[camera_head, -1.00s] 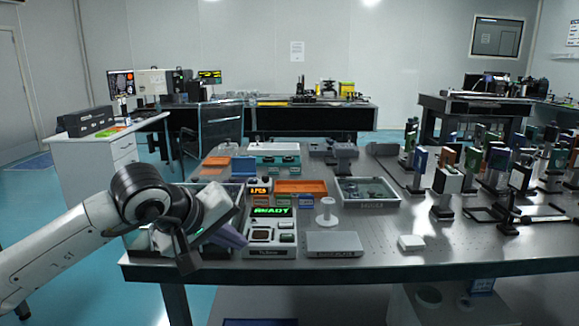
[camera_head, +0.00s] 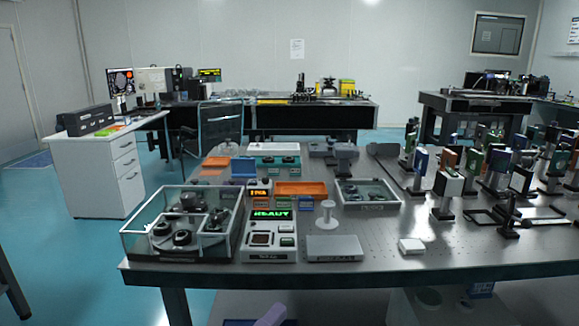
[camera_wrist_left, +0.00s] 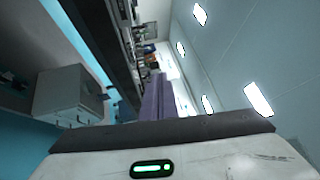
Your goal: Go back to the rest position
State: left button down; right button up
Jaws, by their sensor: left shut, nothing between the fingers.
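The purple fingertips of my left gripper (camera_head: 270,316) just show at the bottom edge of the head view, below and in front of the near table edge. In the left wrist view the purple fingers of my left gripper (camera_wrist_left: 157,98) stand together, with nothing between them. The rest of the left arm is out of the head view. My right gripper is in neither view.
The optical table (camera_head: 380,245) lies ahead. On it are a clear-walled box (camera_head: 128,240) with several dark round parts, a device reading READY (camera_head: 270,256), a grey-rimmed tray (camera_head: 370,205) and several optic mounts at the right. Floor (camera_head: 75,270) is clear at the left.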

pick_arm(q)
jog(key=s+a+f+n+g+y, duration=0.1)
jog(key=s+a+f+n+y, duration=0.3)
jog(key=f+n, duration=0.45)
jog(key=s+a+f+n+g+y, duration=0.1)
jog(key=s+a+f+n+y, duration=0.3)
jog(key=f+n, duration=0.4)
jog(key=s+a+f+n+g+y, duration=0.1)
jog(key=s+a+f+n+g, duration=0.1)
jog(key=s+f, duration=0.4)
jog(key=s+a+f+n+g+y, duration=0.1)
jog(key=s+a+f+n+g, duration=0.1)
jog(key=s+f+n, duration=0.3)
jog(key=shift+s+a+f+g+p, duration=0.3)
jog(key=shift+s+f+g, duration=0.35)
jog(key=shift+f+g, duration=0.25)
